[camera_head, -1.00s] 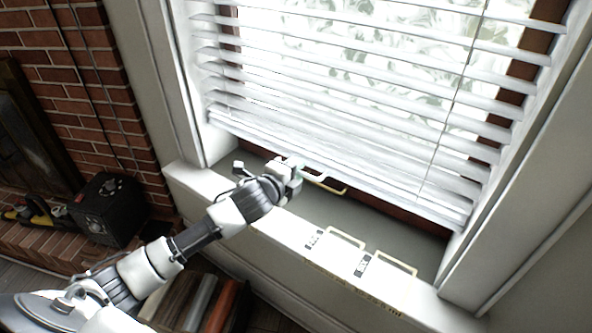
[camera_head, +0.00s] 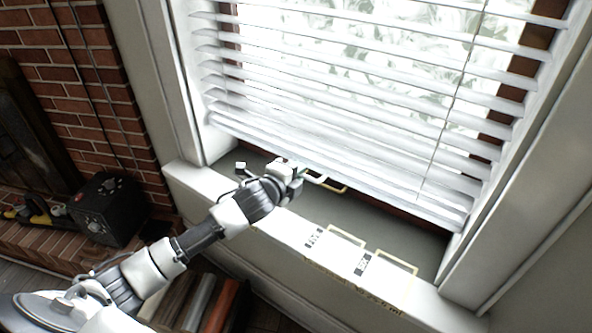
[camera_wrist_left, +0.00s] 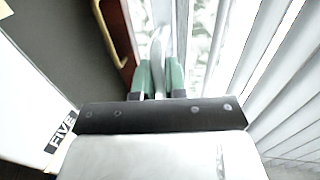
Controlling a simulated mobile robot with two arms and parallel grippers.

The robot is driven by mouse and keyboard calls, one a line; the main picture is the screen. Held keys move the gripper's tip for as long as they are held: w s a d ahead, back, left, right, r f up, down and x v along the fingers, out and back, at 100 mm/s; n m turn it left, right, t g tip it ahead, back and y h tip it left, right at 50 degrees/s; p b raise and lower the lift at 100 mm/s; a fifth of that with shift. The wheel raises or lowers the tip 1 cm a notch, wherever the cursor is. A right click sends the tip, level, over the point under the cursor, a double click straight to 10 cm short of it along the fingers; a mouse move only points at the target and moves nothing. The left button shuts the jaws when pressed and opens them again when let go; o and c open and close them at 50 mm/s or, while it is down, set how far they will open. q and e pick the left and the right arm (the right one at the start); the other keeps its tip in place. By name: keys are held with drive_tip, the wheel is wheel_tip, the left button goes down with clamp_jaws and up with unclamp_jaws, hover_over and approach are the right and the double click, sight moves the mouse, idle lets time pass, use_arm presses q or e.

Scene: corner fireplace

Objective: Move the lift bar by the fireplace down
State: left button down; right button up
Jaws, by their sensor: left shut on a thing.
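The white blind (camera_head: 340,130) hangs over the window with its bottom rail low, just above the grey sill. The lift bar (camera_head: 317,177) is a small white handle at the rail's lower edge. My left gripper (camera_head: 302,175) is at this bar, at the bottom of the blind. In the left wrist view its green fingers (camera_wrist_left: 160,78) are shut on the white lift bar (camera_wrist_left: 157,52) between them. The slats (camera_wrist_left: 240,60) run close along the right of the fingers. My right gripper is not in view.
Yellow-outlined marks (camera_head: 395,262) and black labels lie on the sill (camera_head: 285,225). A yellow bracket (camera_head: 338,188) is behind the lift bar. The brick fireplace (camera_head: 85,80) and a black box (camera_head: 108,208) are at the left. Books (camera_head: 200,300) stand below the sill.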

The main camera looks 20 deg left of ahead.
use_arm(q)
wheel_tip(320, 180, down, 6)
drive_tip(key=shift+f+b, duration=0.15)
drive_tip(key=shift+b, duration=1.1)
wheel_tip(320, 180, down, 2)
drive_tip(key=shift+b, duration=0.45)
drive_tip(key=shift+f, duration=0.4)
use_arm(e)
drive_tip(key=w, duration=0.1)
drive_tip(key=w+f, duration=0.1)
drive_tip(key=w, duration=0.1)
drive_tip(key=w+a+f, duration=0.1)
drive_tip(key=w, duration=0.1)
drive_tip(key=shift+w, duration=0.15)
use_arm(q)
drive_tip(key=c, duration=1.2)
unclamp_jaws()
drive_tip(key=shift+r, duration=0.1)
